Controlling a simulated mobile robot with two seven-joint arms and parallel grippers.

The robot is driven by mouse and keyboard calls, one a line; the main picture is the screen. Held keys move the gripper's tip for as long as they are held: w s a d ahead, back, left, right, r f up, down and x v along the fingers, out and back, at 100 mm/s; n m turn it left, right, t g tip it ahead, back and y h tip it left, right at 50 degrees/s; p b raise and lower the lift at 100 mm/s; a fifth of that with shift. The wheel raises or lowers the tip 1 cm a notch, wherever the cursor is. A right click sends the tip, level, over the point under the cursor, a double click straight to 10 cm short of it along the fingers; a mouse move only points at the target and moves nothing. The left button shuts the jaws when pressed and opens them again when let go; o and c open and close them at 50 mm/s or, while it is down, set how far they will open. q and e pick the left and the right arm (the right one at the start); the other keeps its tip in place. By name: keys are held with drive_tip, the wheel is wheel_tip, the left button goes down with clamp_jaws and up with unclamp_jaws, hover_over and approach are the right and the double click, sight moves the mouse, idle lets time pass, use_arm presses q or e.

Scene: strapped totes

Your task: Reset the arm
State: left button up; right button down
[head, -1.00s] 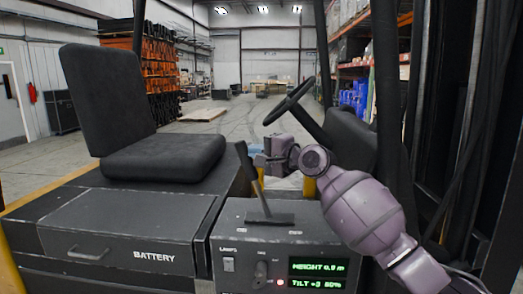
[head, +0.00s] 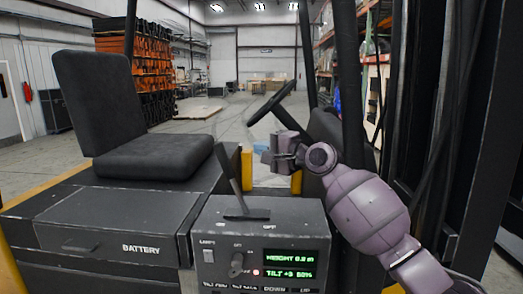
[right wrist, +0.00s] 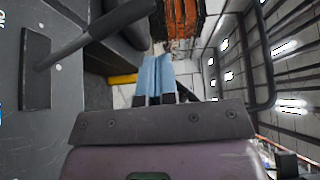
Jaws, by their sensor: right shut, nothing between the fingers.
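My right arm, purple-grey, comes in from the lower right of the head view. My right gripper (head: 266,152) is shut and empty, raised beyond the control box (head: 225,237). It is to the right of the black lever (head: 228,180) and apart from it. In the right wrist view the light blue fingertips (right wrist: 156,72) are together with nothing between them. The lever also shows at the upper left of that view (right wrist: 105,28). My left gripper is out of view.
A black seat (head: 148,150) stands at left behind the battery box (head: 105,225). A steering wheel (head: 272,103) is just above and behind my right gripper. A dark upright post (head: 349,90) stands close to my right arm. Open warehouse floor lies beyond.

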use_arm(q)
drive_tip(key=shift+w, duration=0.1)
use_arm(e)
drive_tip(key=shift+w, duration=0.1)
